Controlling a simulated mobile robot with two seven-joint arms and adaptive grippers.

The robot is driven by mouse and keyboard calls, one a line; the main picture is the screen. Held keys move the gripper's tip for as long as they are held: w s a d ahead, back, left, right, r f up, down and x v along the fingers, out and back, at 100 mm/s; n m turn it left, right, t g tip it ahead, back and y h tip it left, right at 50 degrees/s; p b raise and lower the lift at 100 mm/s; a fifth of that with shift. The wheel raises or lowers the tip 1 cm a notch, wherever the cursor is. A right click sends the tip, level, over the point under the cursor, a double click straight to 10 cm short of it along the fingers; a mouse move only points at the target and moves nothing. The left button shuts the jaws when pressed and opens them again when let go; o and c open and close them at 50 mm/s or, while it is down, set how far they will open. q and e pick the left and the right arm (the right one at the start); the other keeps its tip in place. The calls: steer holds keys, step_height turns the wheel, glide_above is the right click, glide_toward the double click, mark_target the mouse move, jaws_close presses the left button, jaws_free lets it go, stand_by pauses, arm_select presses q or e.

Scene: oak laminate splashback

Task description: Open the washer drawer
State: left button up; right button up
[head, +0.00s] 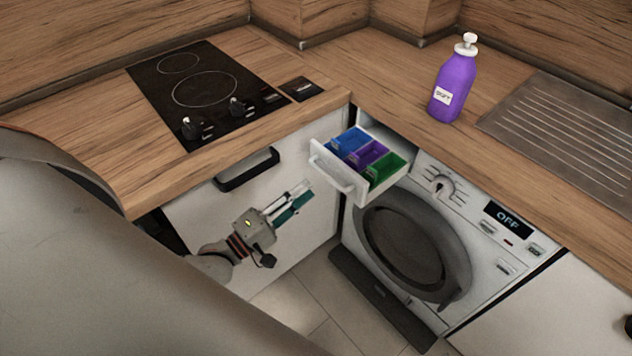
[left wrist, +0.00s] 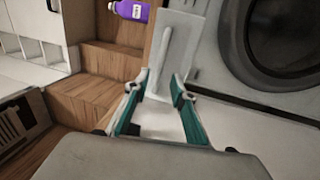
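The washer drawer (head: 350,184) is pulled out of the washing machine (head: 475,255), showing blue, purple and green compartments. Its white front has a bar handle (head: 331,172). In the left wrist view the drawer front (left wrist: 188,45) and handle (left wrist: 164,50) are ahead of the fingers. My left gripper (head: 304,194) is to the left of and below the drawer front, apart from the handle. Its two teal-padded fingers stand apart and empty in the left wrist view (left wrist: 162,84). My right gripper is not in view.
A hob (head: 205,90) is set in the left worktop, above a cabinet with a dark handle (head: 247,169). A purple bottle (head: 455,85) stands on the worktop behind the washer, beside a ribbed drainer (head: 565,125). The washer's round door (head: 410,245) looks shut.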

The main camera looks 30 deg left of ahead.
arm_select(q)
steer(key=v, duration=0.5)
steer(key=shift+s+a, duration=0.15)
steer(key=shift+s, duration=0.25)
steer(key=s+d+f+m+g+y, duration=0.2)
steer(key=s+d+f+m+g, duration=0.1)
steer(key=f+m, duration=0.5)
steer(key=s+d+f+m+g+y, duration=0.2)
steer(key=s+d+f+m+g, duration=0.2)
steer(key=d+f+m, duration=0.3)
steer(key=f+m+g, duration=0.1)
steer(key=m, duration=0.2)
steer(key=shift+s, duration=0.25)
